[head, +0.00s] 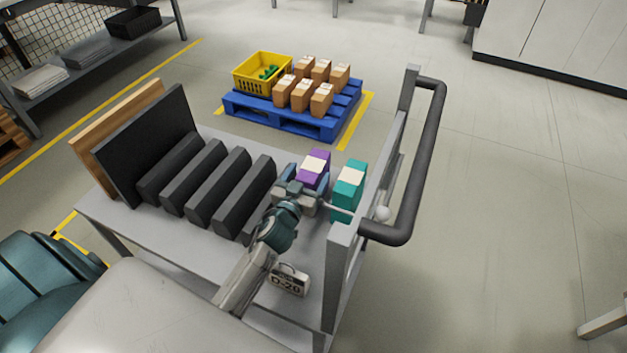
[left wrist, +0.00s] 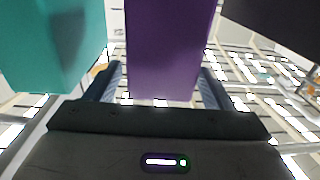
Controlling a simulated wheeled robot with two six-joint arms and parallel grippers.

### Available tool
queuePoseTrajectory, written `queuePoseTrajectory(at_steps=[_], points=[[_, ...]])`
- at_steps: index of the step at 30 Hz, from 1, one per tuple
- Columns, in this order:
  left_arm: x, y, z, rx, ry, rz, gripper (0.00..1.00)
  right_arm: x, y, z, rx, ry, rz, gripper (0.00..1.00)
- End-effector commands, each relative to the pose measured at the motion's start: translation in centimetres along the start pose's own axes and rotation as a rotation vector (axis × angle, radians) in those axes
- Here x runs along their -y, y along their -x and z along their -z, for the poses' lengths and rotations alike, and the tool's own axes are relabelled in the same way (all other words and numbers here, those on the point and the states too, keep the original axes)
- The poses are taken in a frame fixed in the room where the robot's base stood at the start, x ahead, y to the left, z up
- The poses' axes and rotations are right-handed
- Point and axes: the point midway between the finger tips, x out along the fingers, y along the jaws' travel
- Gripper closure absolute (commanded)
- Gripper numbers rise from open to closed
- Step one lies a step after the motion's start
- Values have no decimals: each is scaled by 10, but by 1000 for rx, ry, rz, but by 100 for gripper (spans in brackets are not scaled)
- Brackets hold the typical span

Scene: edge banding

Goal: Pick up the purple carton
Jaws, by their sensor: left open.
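The purple carton (head: 314,167) stands on the grey cart, with a pale label on its top. My left gripper (head: 306,187) is at its near side, open, with its fingers to either side of the carton's lower part. In the left wrist view the purple carton (left wrist: 170,45) fills the space between the two fingers of the gripper (left wrist: 162,85). Whether the fingers touch it cannot be told. A teal carton (head: 349,178) stands just to the right; it shows at the left in the left wrist view (left wrist: 52,45). My right gripper is not in view.
Dark upright dividers (head: 217,187) stand left of the gripper on the cart (head: 190,232). The cart's handle (head: 427,160) rises at the right. A blue pallet (head: 290,118) with brown cartons and a yellow crate lies beyond.

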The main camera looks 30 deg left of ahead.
Motion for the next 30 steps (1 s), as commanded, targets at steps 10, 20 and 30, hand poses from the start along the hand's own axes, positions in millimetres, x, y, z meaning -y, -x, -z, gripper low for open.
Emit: queuePoseTrajectory(at_steps=[10,20,30], points=[[0,-26,0,0,0,-1,25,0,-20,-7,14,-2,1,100],[0,-26,0,0,0,-1,64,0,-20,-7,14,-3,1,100],[0,-26,1,-1,0,-2,98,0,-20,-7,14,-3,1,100]])
